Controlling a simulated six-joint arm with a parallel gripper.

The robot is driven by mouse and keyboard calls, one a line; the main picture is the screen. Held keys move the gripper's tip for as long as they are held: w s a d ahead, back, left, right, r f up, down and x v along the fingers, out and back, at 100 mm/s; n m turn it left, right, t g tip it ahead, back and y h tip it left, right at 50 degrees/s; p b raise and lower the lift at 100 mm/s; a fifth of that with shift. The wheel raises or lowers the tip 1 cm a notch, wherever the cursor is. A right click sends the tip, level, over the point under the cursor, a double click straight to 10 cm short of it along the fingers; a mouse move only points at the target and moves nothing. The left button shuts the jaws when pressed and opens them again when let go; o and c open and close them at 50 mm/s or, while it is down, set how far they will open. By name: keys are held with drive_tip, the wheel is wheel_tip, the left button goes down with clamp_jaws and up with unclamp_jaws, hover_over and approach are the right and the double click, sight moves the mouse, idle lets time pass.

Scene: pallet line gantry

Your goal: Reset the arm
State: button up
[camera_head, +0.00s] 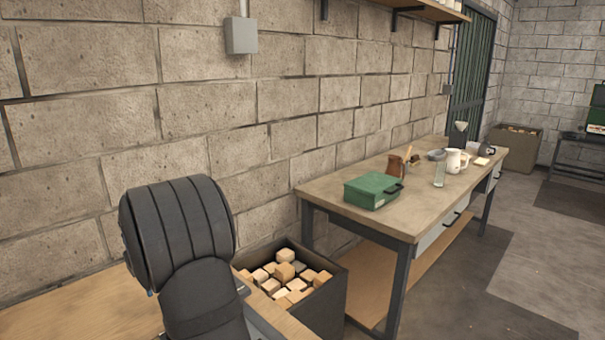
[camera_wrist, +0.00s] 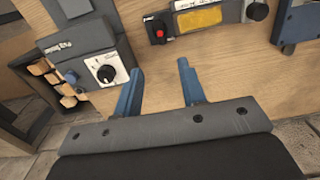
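My gripper (camera_wrist: 157,88) shows in the wrist view, with two blue fingers spread apart and nothing between them. It is over the edge of a light wooden board or table top (camera_wrist: 225,68). In the head view my dark arm covers the lower left, and the gripper itself is not visible there.
A control box with a knob (camera_wrist: 104,72) and a box with a red button (camera_wrist: 158,30) are near the fingers. A dark bin of wooden blocks (camera_head: 338,290) stands beside the workbench (camera_head: 330,200). A green case (camera_head: 372,190), mugs and a glass stand on the bench.

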wheel_tip(320, 180, down, 15)
drive_tip(key=shift+r, duration=0.1)
drive_tip(key=m, duration=0.5)
drive_tip(key=shift+r, duration=0.1)
drive_tip(key=m, duration=0.4)
drive_tip(key=shift+m, duration=0.4)
idle(0.4)
wheel_tip(320, 180, up, 17)
drive_tip(key=n, duration=0.8)
wheel_tip(320, 180, down, 17)
drive_tip(key=shift+f, duration=0.1)
drive_tip(key=shift+c, duration=0.5)
clamp_jaws()
